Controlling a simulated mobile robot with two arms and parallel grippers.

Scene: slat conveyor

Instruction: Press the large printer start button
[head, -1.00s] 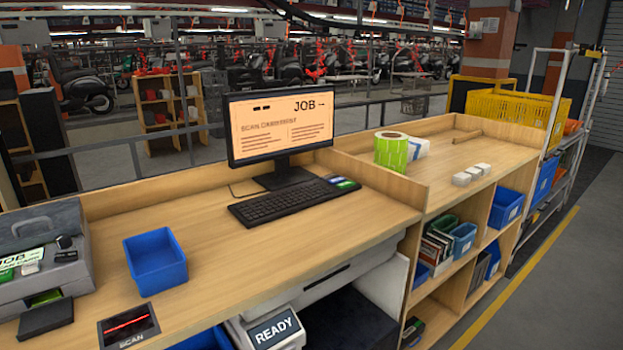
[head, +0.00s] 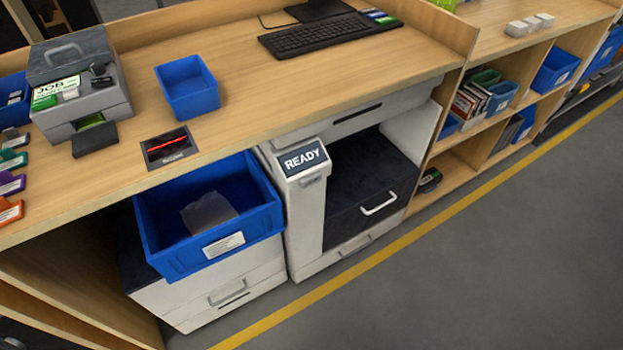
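A large white printer (head: 305,225) stands under the desk in the head view, with a dark open bay (head: 368,180) on its right. A smaller grey printer (head: 80,85) stands on the desk at the left, with a green and white "JOB" label (head: 57,91) on top. Neither of my grippers is in view.
A blue bin (head: 205,245) with a pale item in it stands left of the large printer, on white drawers (head: 225,290). The wooden desk (head: 235,85) holds a blue tray (head: 188,88), a scanner plate (head: 168,148) and a keyboard (head: 330,33). Grey floor (head: 480,270) is clear beyond the yellow line.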

